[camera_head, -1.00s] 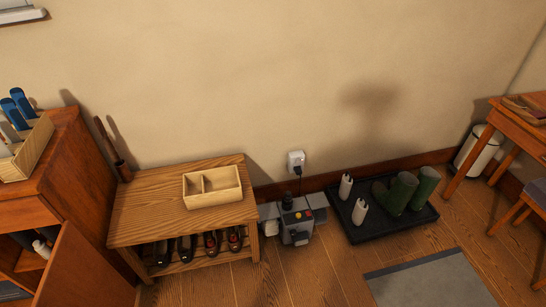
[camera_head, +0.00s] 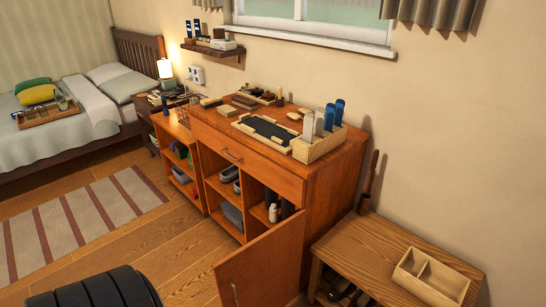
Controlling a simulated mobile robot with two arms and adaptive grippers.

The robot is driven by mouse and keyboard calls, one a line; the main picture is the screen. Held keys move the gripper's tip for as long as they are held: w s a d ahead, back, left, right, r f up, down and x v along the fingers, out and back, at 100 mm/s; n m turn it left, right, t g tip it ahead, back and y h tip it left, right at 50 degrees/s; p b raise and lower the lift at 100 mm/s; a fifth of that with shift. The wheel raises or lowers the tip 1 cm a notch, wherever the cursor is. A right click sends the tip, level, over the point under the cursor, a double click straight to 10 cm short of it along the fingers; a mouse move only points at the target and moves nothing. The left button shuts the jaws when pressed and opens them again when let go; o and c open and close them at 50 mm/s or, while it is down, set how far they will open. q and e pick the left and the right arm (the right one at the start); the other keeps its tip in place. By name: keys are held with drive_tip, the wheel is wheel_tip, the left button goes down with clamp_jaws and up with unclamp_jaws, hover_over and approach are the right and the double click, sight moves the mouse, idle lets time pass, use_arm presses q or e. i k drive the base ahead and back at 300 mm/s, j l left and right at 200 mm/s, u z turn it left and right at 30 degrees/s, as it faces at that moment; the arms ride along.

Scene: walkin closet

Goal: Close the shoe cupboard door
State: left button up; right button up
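The shoe cupboard (camera_head: 330,190) is a reddish-brown wooden cabinet against the wall, right of the middle of the head view. Its door (camera_head: 262,268) at the right end stands swung open toward the room, with a metal handle (camera_head: 234,294) near its lower left edge. The opening behind it shows white bottles (camera_head: 273,213) and dark items on shelves. A drawer (camera_head: 240,158) above looks shut. Neither my left nor my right gripper shows in the view.
A wooden bench (camera_head: 385,252) with a divided box (camera_head: 430,274) and shoes below stands right of the cupboard. A bed (camera_head: 75,110) is at the back left. Striped rug (camera_head: 85,222) and open floor lie in front. Part of me, dark and ribbed, shows at the bottom left.

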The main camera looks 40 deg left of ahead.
sight(264, 272)
drive_tip(key=u, duration=1.45)
